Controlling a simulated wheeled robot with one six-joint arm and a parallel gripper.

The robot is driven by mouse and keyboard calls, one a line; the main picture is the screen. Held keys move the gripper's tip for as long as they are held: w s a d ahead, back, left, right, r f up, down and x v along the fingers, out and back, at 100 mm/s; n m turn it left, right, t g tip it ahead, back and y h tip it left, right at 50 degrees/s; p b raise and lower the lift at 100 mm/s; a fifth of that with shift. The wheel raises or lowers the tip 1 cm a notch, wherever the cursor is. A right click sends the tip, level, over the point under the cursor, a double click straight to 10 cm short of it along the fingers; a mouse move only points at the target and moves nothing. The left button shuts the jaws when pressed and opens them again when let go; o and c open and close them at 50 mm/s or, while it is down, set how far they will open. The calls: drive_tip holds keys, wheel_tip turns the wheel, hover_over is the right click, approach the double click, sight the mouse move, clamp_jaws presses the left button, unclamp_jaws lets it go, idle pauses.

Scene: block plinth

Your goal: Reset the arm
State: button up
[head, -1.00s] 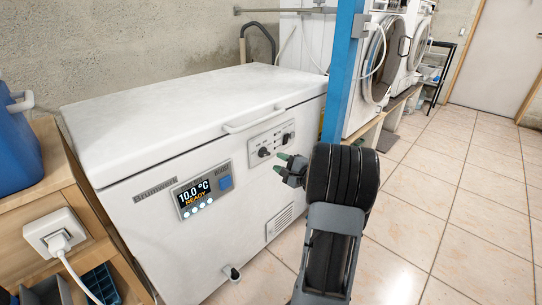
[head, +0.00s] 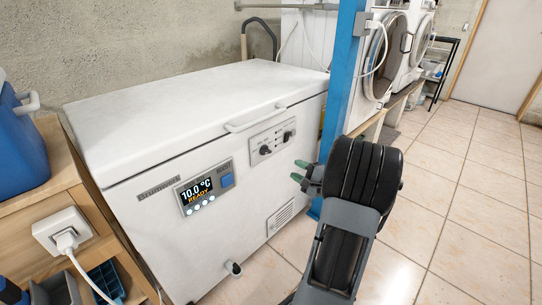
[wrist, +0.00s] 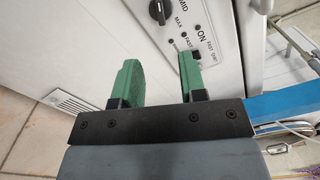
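My gripper (head: 300,171) is in front of the right part of a white chest freezer (head: 150,225), left of a blue post. In the wrist view its two green fingers (wrist: 160,80) stand apart with nothing between them, so it is open and empty. Behind the fingers is the freezer's control panel (wrist: 195,28) with a black knob (wrist: 160,10). In the head view my arm's dark wrist hides part of the floor and the lower post. I cannot tell how far the fingertips are from the freezer front.
The blue post (head: 343,85) stands just beyond my gripper. A wooden shelf (head: 90,235) with a blue container (head: 20,150) is at the left. Front-loading machines (head: 382,55) line the back. The tiled floor (head: 465,215) at the right is clear.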

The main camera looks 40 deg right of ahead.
drive_tip(key=s+a+r+n+g+y+p, duration=0.1)
drive_tip(key=a+r+n+g+y+p, duration=0.35)
drive_tip(key=a+r+p, duration=0.6)
drive_tip(key=s+a+r+n+g+y+p, duration=0.1)
drive_tip(key=a+r+n+g+p, duration=0.6)
drive_tip(key=a, duration=0.6)
drive_tip(key=s+a+r+n+g+h+p, duration=0.1)
drive_tip(key=s+a+r+n+h+p, duration=0.1)
drive_tip(key=r+p, duration=0.4)
drive_tip(key=s+a+r+n+h+p, duration=0.1)
drive_tip(key=s+r+n+h+p, duration=0.2)
drive_tip(key=r+p, duration=0.4)
drive_tip(key=s+a+r+n+g+h+p, duration=0.1)
drive_tip(key=s+a+r+n+h+p, duration=0.1)
drive_tip(key=r+p, duration=0.4)
drive_tip(key=shift+s+a+r+n+g+h+p, duration=0.35)
drive_tip(key=shift+s+r+n+h, duration=0.45)
drive_tip(key=shift+s, duration=0.45)
drive_tip(key=shift+o, duration=0.4)
drive_tip(key=shift+f, duration=0.1)
